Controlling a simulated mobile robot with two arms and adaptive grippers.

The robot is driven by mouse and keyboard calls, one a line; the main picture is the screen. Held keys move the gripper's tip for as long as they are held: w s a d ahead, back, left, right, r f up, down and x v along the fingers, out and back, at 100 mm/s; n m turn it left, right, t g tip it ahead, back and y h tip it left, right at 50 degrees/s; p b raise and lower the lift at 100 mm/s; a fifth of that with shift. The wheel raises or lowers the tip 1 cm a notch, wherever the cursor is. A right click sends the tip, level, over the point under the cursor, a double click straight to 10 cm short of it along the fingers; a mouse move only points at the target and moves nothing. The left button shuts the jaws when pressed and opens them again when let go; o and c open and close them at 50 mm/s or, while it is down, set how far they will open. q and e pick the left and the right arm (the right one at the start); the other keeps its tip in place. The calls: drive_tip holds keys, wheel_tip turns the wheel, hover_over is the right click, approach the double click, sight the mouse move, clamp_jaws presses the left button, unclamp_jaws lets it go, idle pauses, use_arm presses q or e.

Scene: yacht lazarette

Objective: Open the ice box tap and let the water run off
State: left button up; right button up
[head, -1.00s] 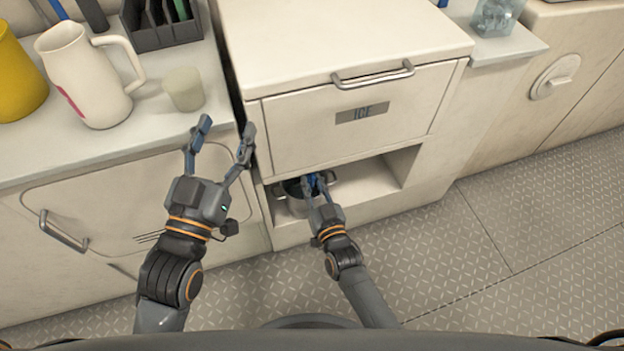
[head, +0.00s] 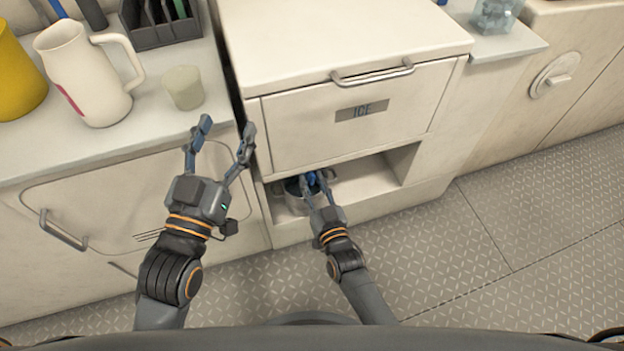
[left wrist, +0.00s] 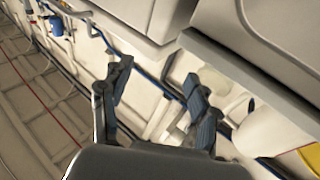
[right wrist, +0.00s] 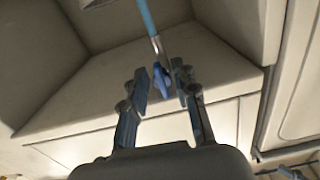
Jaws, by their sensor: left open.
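The ice box (head: 350,120) is a cream cabinet with a drawer front marked ICE and an open recess below. A blue tap (right wrist: 162,82) sits at the end of a light blue pipe in the right wrist view; it also shows in the head view (head: 312,178). My right gripper (right wrist: 161,75) reaches into the recess with a finger on each side of the tap. I cannot tell whether the fingers grip it. A metal pot (head: 295,205) stands in the recess, partly hidden by that gripper. My left gripper (head: 224,128) is open and empty in front of the counter. Water is not visible.
On the left counter stand a white jug (head: 88,75), a small pale cup (head: 183,88), a yellow container (head: 18,75) and a dark tool holder (head: 165,28). A clear container (head: 494,15) is at the back right. The patterned floor (head: 440,250) at right is clear.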

drive_tip(key=v, duration=1.1)
